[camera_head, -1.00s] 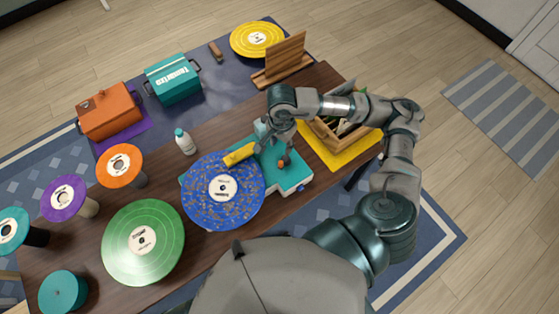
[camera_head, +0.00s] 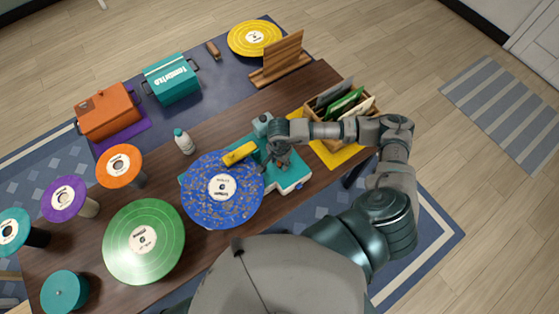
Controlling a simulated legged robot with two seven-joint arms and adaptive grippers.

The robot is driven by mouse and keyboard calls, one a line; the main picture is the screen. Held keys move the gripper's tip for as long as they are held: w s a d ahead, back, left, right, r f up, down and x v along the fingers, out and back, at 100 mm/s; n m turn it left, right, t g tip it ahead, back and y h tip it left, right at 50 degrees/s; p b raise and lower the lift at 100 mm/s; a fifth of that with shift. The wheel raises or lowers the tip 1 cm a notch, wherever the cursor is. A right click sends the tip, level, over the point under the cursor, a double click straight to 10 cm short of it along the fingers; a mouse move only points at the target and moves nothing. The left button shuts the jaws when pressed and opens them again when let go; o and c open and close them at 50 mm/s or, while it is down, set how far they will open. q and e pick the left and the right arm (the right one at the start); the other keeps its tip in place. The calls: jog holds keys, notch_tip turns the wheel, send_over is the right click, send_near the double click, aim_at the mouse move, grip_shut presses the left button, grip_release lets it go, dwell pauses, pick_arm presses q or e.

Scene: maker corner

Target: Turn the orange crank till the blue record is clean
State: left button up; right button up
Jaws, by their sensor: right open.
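The blue record (camera_head: 205,207) lies flat on the teal record cleaner (camera_head: 294,178) and has brownish specks over its surface. A yellow arm (camera_head: 240,153) reaches over the record's upper right edge. My right gripper (camera_head: 280,164) is open, fingers pointing down, over the right part of the teal cleaner, where the orange crank is. The gripper hides the crank almost wholly, and I cannot tell whether the fingers touch it. My left gripper is not in view.
A green record (camera_head: 120,240) lies left of the blue one. A white bottle (camera_head: 184,142) stands behind it. A wooden crate (camera_head: 312,103) with sleeves sits on a yellow mat (camera_head: 337,156) to the right. Orange (camera_head: 108,112) and teal (camera_head: 171,80) boxes stand farther back.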

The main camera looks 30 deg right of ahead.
grip_shut()
